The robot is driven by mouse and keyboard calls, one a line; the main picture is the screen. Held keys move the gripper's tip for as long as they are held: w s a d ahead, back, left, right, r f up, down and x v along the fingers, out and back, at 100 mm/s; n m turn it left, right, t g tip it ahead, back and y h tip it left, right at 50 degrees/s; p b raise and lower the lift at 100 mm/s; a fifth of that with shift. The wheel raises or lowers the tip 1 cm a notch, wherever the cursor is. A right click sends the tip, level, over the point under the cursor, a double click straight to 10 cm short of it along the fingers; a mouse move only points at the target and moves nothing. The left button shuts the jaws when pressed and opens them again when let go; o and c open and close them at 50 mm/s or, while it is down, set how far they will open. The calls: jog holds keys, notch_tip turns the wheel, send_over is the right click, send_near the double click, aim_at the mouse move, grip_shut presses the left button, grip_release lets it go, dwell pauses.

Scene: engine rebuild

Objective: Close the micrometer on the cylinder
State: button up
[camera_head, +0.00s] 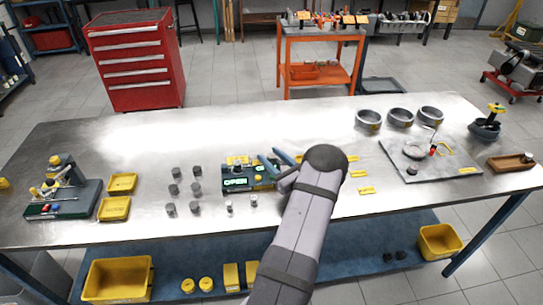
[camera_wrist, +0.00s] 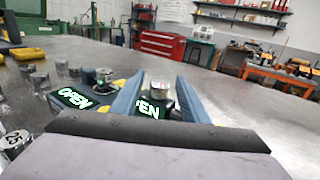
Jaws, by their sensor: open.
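A dark micrometer block (camera_head: 235,184) with a green OPEN display sits mid-bench. In the wrist view two such displays show: one micrometer (camera_wrist: 75,98) left of my gripper reads OPEN, and another (camera_wrist: 150,109) shows partly between the fingers, its first letters hidden by the left finger. A silver cylinder (camera_wrist: 159,91) stands at that second micrometer, between my fingers as seen from the wrist. My gripper (camera_wrist: 160,80) is open, its two blue fingers apart on either side of this cylinder; contact cannot be told. My gripper (camera_head: 275,158) and arm hide part of this area in the head view.
Several small dark and silver cylinders (camera_head: 195,188) stand left of the micrometers. Yellow trays (camera_head: 115,208) and a fixture (camera_head: 62,190) are farther left. Three metal rings (camera_head: 400,116) and a grey plate (camera_head: 440,168) with parts are right.

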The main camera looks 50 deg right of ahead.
grip_shut()
jog(key=shift+f+n+y+b, duration=0.15)
jog(key=shift+n+y+b, duration=0.15)
jog(key=shift+b, duration=0.4)
jog(key=shift+f+y+b, duration=0.1)
jog(key=shift+y+b, duration=0.2)
jog(key=shift+b, duration=0.15)
jog(key=n+y+b, duration=0.1)
jog(key=y+b, duration=0.1)
jog(key=n+y+b, duration=0.1)
jog(key=y+b, duration=0.1)
jog(key=b, duration=0.1)
jog(key=shift+d+f+n+t, duration=0.1)
jog(key=shift+f+n+t, duration=0.1)
jog(key=shift+n+t, duration=0.15)
jog(key=n+y+b, duration=0.1)
jog(key=y+b, duration=0.1)
jog(key=b, duration=0.1)
jog(key=n+y+b, duration=0.2)
jog(key=b, duration=0.1)
jog(key=shift+r+y, duration=0.2)
jog(key=shift+y, duration=0.2)
jog(key=shift+g+b, duration=0.3)
jog(key=shift+g, duration=0.15)
jog(key=shift+r+n+g+y+b, duration=0.3)
jog(key=shift+n+y+b, duration=0.4)
jog(key=shift+y, duration=0.2)
